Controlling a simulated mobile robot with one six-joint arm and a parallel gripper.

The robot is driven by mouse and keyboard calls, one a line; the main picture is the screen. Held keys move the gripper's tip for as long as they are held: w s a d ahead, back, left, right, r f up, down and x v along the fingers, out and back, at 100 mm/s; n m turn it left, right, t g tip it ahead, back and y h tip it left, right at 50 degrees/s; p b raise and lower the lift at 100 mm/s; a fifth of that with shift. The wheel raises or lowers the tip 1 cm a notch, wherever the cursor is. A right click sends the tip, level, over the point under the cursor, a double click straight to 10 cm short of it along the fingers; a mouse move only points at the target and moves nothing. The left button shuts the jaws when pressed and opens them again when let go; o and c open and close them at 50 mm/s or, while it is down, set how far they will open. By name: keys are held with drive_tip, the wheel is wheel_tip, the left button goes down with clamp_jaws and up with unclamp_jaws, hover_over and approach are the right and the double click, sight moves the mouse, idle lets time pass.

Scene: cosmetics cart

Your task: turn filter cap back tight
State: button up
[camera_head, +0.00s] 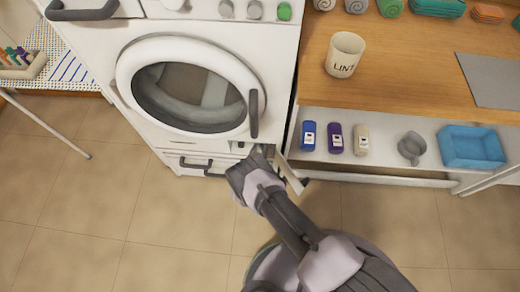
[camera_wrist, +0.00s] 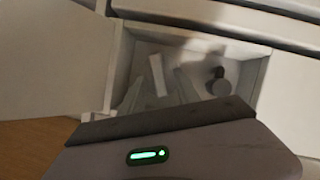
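The filter cap (camera_wrist: 216,84) shows in the wrist view as a small round grey piece with a dark knob, inside the open filter recess (camera_wrist: 238,62) on the right. Whether it is seated or loose, I cannot tell. My gripper (camera_wrist: 158,90) reaches into the recess opening. Its two pale fingers look spread, with the cap to their right and not between them. A narrow white piece (camera_wrist: 157,74) shows between them, deeper in. In the head view my gripper (camera_head: 240,172) is at the washer's lower right front and hides most of the recess.
The washer (camera_head: 220,20) has its round door (camera_head: 190,86) shut. A small open flap (camera_head: 291,175) stands just right of my gripper. On the right, a shelf (camera_head: 385,165) holds bottles, a grey cup and a blue tray (camera_head: 471,147). The tiled floor at left is clear.

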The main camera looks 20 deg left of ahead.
drive_tip(key=shift+c, duration=0.2)
clamp_jaws()
drive_tip(key=shift+d+r+m+y+p, duration=0.25)
drive_tip(key=shift+m+p, duration=0.25)
drive_tip(key=shift+p, duration=0.3)
drive_tip(key=shift+m+g+y+p, duration=0.3)
drive_tip(key=shift+m+y+p, duration=0.35)
drive_tip(key=shift+m, duration=0.15)
drive_tip(key=shift+f, duration=0.2)
drive_tip(key=shift+o, duration=0.2)
unclamp_jaws()
